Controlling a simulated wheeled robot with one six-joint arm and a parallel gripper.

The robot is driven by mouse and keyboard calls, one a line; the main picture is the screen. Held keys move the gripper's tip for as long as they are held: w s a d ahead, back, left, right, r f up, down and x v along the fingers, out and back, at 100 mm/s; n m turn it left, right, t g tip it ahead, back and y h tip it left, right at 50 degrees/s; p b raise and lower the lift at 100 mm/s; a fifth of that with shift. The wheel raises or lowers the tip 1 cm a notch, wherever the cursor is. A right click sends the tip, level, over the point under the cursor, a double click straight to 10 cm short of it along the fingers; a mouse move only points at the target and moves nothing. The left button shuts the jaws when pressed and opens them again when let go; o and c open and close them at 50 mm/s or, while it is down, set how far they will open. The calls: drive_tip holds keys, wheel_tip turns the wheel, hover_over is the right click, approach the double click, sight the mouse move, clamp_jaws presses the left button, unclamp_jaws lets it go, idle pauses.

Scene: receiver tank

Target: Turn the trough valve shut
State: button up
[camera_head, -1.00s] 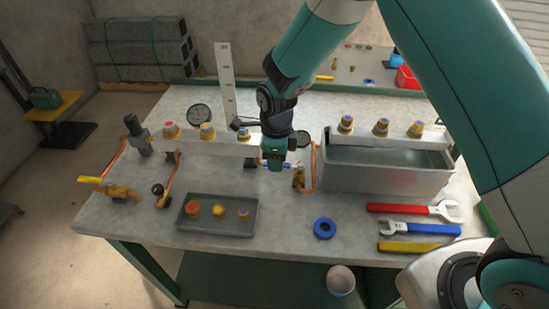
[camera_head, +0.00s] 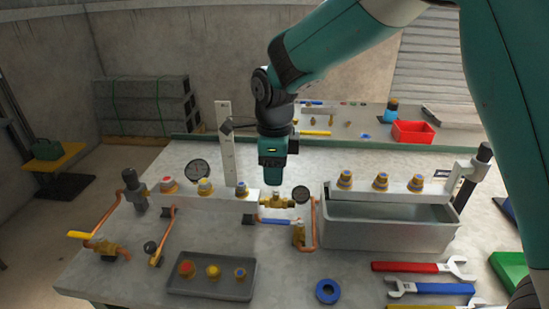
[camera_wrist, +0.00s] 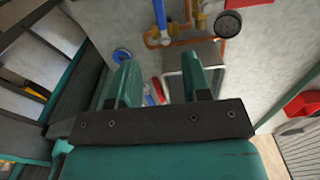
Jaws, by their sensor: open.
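The trough valve is a brass body (camera_head: 298,232) on a copper pipe at the left end of the grey metal trough (camera_head: 385,235). A blue lever (camera_head: 274,220) reaches left from its top, lying roughly level across the picture. The lever shows in the wrist view (camera_wrist: 160,14) at the top edge, beyond my fingers. My gripper (camera_head: 273,183) hangs above and behind the valve, over the brass fitting at the end of the pipe bar, apart from the lever. In the wrist view my gripper's two fingers (camera_wrist: 160,82) are spread with nothing between them.
A round gauge (camera_head: 301,194) stands close right of my gripper. A pipe bar with several capped outlets (camera_head: 205,188) runs left. A tray (camera_head: 212,285) of caps, a blue ring (camera_head: 327,291) and wrenches (camera_head: 420,267) lie in front. A yellow-handled valve (camera_head: 98,242) is far left.

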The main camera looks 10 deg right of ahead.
drive_tip(key=shift+r, duration=1.9)
drive_tip(key=s+d+r+n+y, duration=0.1)
drive_tip(key=s+r+n+y, duration=0.1)
drive_tip(key=s+n, duration=1)
drive_tip(key=s+d+r+n+y, duration=0.1)
drive_tip(key=s+r+n+y, duration=0.1)
drive_tip(key=s+n, duration=1.1)
drive_tip(key=n, duration=0.4)
drive_tip(key=shift+s+r, duration=0.15)
drive_tip(key=shift+d, duration=0.15)
